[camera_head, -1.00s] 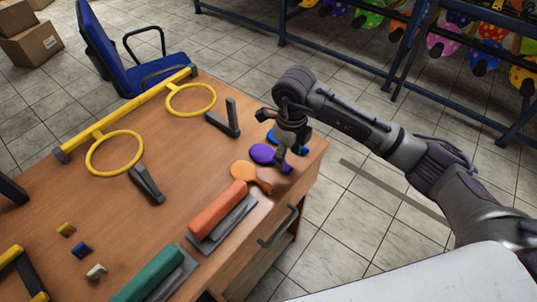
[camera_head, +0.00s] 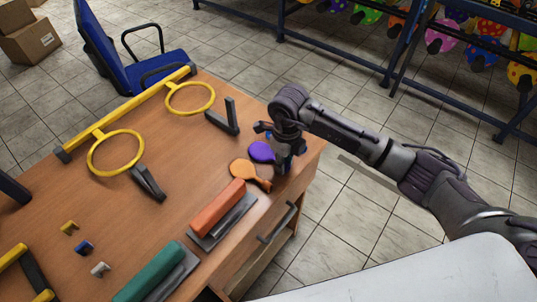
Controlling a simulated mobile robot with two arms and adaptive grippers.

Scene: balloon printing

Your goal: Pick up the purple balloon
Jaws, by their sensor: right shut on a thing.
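The purple balloon (camera_head: 261,152) is a flat, deflated balloon at the right end of the wooden table. My right gripper (camera_head: 284,163) points down over its neck end and is shut on it. The fingers hide the neck. I cannot tell whether the balloon is off the tabletop. My left gripper is not in view.
An orange balloon (camera_head: 249,174) lies just in front of the purple one. A blue balloon (camera_head: 268,135) is mostly hidden behind my gripper. Yellow ring frames (camera_head: 189,98) stand at the back.

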